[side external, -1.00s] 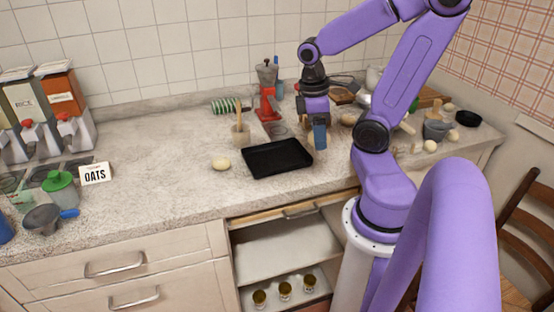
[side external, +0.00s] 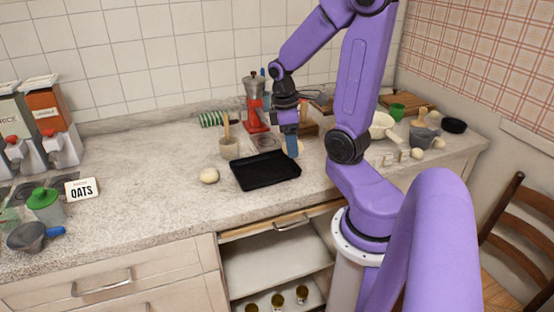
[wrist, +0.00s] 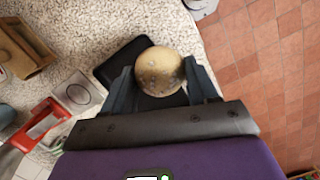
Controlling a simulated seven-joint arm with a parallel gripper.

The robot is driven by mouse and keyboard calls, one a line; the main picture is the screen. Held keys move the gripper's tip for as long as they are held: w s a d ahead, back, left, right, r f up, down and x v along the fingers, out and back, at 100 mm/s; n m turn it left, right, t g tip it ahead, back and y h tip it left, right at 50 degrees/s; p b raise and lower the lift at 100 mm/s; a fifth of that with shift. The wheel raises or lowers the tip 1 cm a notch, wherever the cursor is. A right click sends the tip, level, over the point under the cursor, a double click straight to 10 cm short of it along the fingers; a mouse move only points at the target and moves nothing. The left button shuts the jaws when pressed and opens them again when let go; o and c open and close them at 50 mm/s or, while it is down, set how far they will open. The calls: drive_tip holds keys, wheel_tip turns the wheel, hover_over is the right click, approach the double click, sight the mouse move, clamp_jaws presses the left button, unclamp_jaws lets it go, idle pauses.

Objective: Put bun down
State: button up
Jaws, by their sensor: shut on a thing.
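My gripper (wrist: 163,85) is shut on a round, brown, speckled bun (wrist: 160,66), held between its two fingertips in the wrist view. In the side external view my gripper (side external: 291,147) is just beyond the right back edge of a black rectangular tray (side external: 265,170), and the bun is mostly hidden by the fingers. The tray also shows in the wrist view (wrist: 113,66), partly behind the bun. Its visible surface is empty. A pale, round bun-like thing (side external: 209,175) lies on the counter left of the tray.
A red moka pot (side external: 255,105) and a beige cup with a wooden utensil (side external: 229,148) stand behind the tray. Bowls and small items crowd the counter to the right. The counter (side external: 140,165) left of the tray is largely clear. A drawer below is partly open.

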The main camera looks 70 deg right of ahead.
hover_over(279, 168)
drive_tip(key=f, duration=0.7)
drive_tip(key=shift+w+a, duration=0.2)
drive_tip(key=shift+f, duration=1.55)
drive_tip(key=o, duration=1.1)
drive_tip(key=shift+f, duration=0.15)
drive_tip(key=shift+c, duration=0.2)
